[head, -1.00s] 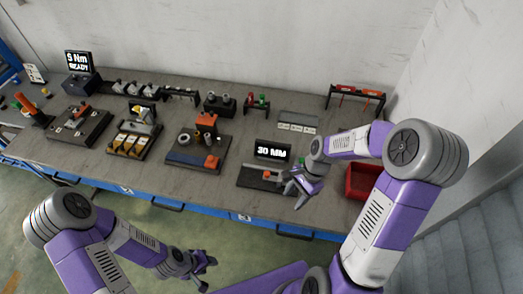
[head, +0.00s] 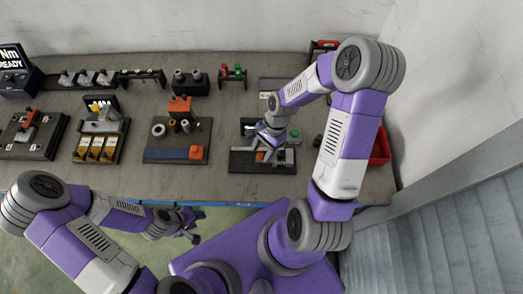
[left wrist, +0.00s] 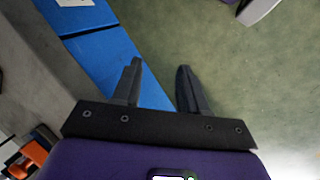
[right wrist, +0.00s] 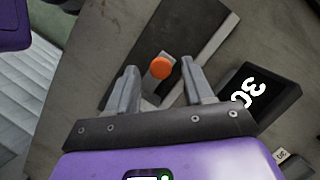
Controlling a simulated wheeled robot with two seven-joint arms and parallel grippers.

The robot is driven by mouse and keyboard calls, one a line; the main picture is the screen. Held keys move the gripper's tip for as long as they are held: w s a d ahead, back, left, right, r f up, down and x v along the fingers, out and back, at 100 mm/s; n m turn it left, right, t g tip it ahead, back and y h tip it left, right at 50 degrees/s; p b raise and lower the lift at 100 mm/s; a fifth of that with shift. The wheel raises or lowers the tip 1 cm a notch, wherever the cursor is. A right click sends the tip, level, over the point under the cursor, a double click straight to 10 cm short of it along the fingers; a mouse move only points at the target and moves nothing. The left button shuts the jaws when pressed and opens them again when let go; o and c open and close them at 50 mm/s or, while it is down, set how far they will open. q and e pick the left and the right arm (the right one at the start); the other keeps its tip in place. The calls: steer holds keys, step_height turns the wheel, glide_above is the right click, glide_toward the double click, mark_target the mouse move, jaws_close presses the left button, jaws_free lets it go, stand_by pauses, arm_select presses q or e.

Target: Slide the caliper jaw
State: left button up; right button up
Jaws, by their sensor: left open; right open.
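The caliper fixture is a dark base plate (head: 240,165) near the front of the bench, with an orange knob (head: 260,156) on its slide. In the right wrist view the orange knob (right wrist: 162,67) sits on a grey block, the jaw (right wrist: 153,84), on the dark plate. My right gripper (right wrist: 159,80) is open, pointing down, with its fingers on either side of the jaw and knob in the picture. I cannot tell whether either finger touches. The arm hides part of the fixture in the head view. My left gripper (left wrist: 158,68) is open and empty, low in front of the bench.
A display (right wrist: 265,92) reading 30 stands beside the fixture. A red bin (head: 381,146) is at the right, partly behind my right arm.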

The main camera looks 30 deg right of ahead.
steer(key=shift+s+a+f, duration=0.1)
steer(key=shift+a+f, duration=0.05)
steer(key=shift+f, duration=0.2)
jaws_close()
